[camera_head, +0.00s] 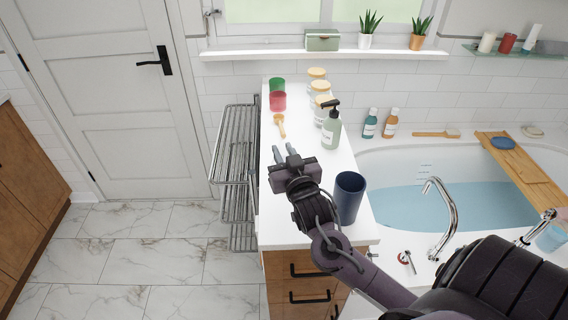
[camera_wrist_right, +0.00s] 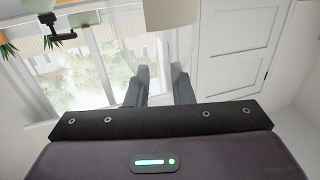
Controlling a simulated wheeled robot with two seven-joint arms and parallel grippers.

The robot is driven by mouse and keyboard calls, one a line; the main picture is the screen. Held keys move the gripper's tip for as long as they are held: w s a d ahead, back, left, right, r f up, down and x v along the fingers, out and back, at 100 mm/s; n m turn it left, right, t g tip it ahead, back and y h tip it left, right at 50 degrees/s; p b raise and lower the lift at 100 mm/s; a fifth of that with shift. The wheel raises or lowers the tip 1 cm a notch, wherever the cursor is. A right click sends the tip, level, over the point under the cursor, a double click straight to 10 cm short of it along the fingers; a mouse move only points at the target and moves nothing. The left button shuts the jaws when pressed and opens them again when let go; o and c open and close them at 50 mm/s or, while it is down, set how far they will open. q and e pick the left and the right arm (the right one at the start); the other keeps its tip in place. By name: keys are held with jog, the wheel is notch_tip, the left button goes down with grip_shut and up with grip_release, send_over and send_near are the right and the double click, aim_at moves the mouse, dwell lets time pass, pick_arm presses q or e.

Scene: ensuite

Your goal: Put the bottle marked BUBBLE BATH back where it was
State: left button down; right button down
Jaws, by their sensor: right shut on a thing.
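A sage-green pump bottle (camera_head: 331,132) with a black pump and white label stands upright on the white counter. Its inverted pump shows in the right wrist view (camera_wrist_right: 52,26). A teal bottle (camera_head: 370,124) and an orange bottle (camera_head: 391,124) with white labels stand on the tub's back ledge. I cannot read any label, so I cannot tell which is BUBBLE BATH. My right gripper (camera_head: 284,149) is over the counter, left of and nearer than the pump bottle, apart from it. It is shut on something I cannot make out. My left gripper is not in view.
A dark blue cup (camera_head: 348,196) stands right beside my right wrist. A wire rack (camera_head: 235,160) adjoins the left edge. The tub (camera_head: 400,200) holds water.

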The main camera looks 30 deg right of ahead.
notch_tip(320, 180, down, 4)
jog(key=shift+r, duration=0.15)
jog(key=shift+f, duration=0.35)
jog(key=c, duration=1.3)
grip_release()
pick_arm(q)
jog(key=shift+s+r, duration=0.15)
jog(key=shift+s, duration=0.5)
pick_arm(e)
jog(key=shift+o, duration=0.2)
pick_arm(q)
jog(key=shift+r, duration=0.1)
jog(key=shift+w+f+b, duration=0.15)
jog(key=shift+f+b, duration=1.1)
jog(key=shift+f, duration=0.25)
pick_arm(e)
jog(key=v, duration=1.2)
jog(key=shift+r, duration=0.25)
